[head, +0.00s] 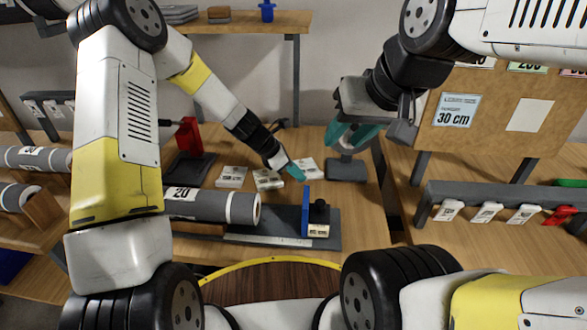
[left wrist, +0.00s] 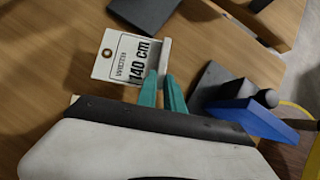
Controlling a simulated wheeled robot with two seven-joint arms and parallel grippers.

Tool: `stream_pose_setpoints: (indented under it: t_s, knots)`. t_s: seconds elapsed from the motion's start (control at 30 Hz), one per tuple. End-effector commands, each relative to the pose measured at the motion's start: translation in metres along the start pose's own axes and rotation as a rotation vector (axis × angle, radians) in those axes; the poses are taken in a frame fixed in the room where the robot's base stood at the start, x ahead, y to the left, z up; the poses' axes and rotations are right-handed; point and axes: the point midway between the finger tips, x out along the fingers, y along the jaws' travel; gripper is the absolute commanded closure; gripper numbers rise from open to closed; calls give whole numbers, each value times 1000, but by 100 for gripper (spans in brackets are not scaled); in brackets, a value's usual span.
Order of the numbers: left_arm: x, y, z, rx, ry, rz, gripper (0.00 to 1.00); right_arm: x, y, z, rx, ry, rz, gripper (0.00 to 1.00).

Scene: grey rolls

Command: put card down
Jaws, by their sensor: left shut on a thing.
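My left gripper (head: 298,172) has teal fingertips and is shut on a white card (head: 309,167) over the middle of the table. The left wrist view shows this card (left wrist: 118,58), marked "140 cm" with a hole near one corner, and the left gripper (left wrist: 162,92) holding its side edge. I cannot tell whether the card touches the wood. Two other white cards, a left one (head: 231,177) and a middle one (head: 266,180), lie to the left of it. My right gripper (head: 352,133) is open and empty above a dark stand, its teal fingers spread apart.
A grey roll (head: 210,205) marked "20" lies in front of the cards. A blue upright piece (head: 306,212) stands on a grey base to its right. The dark stand (head: 346,170) is right of the held card. A rack of cards (head: 500,203) is at the right.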

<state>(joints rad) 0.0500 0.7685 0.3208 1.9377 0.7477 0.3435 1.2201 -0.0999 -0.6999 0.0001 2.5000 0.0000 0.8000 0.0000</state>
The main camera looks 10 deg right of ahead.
Motion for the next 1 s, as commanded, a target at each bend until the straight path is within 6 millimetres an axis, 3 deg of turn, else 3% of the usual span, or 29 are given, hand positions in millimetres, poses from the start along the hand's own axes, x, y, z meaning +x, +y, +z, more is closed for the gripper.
stream_pose_setpoints:
  t_s: [0.37,0.73,0.77,0.87,1.0]
  knots:
    - [36,0,-28,-2,-1,0,100,0,0,0,0,0,0,63]
    - [40,0,-30,-1,0,2,100,0,0,0,0,0,0,63]
    - [40,0,-31,-1,0,2,86,0,0,0,0,0,0,63]
    - [40,0,-30,0,0,2,67,0,0,0,0,0,0,63]
    - [40,0,-30,0,0,2,66,0,0,0,0,0,0,63]
